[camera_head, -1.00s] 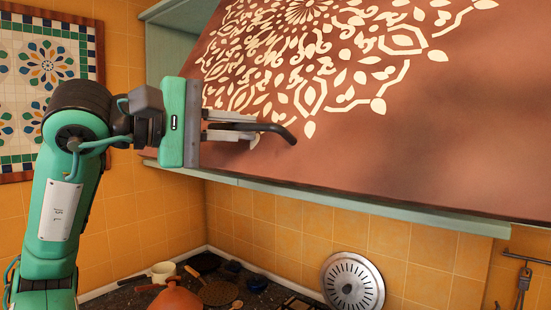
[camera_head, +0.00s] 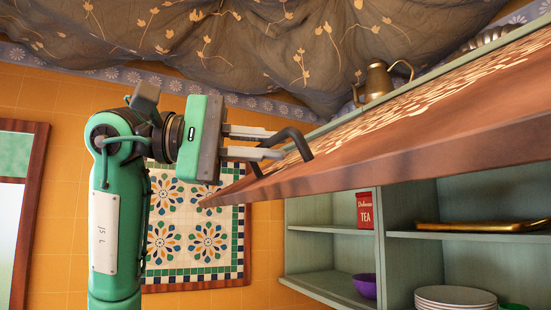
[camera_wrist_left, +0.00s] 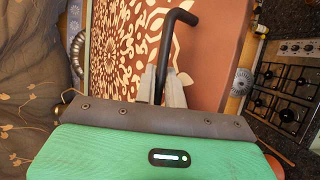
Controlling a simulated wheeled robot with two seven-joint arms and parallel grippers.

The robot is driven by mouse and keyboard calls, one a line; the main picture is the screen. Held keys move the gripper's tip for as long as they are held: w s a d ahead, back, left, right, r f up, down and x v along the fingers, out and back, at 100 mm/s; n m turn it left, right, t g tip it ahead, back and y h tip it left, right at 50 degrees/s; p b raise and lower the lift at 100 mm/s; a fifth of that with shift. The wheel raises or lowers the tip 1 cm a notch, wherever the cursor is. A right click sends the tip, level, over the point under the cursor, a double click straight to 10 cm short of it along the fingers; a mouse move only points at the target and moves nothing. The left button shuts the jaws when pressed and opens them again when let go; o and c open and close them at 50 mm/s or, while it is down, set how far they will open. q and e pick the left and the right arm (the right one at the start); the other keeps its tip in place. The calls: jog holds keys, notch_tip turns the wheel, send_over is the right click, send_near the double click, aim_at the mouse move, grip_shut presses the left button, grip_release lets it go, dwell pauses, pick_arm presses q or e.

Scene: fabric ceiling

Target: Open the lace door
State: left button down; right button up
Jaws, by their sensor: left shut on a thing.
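The lace door (camera_head: 400,145) is a brown cupboard panel with a cream lace pattern, now swung up so its lower edge and underside face my head camera. Its dark bar handle (camera_head: 297,142) sticks out near the left end. My left gripper (camera_head: 262,143) is shut on the handle, with both pale fingers around it. In the left wrist view the black handle (camera_wrist_left: 172,45) runs between the fingers (camera_wrist_left: 160,85), with the patterned door (camera_wrist_left: 130,45) behind. My right gripper is out of view.
Below the door the cupboard is open, showing a red tea tin (camera_head: 365,210), a purple bowl (camera_head: 365,286), white plates (camera_head: 455,297) and a golden tray (camera_head: 480,227). A brass pot (camera_head: 382,80) stands on top. Draped fabric (camera_head: 250,45) hangs overhead. A stove (camera_wrist_left: 290,90) is below.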

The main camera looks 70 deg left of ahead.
pick_arm(q)
jog(key=shift+r, duration=0.25)
jog(key=c, duration=1.8)
grip_release()
jog(key=shift+w+a+f, duration=0.1)
jog(key=shift+w, duration=0.15)
jog(key=b+v, duration=0.5)
jog(key=v, duration=0.9)
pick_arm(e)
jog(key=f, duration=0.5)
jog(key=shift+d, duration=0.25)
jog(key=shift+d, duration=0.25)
pick_arm(q)
jog(key=shift+w, duration=0.1)
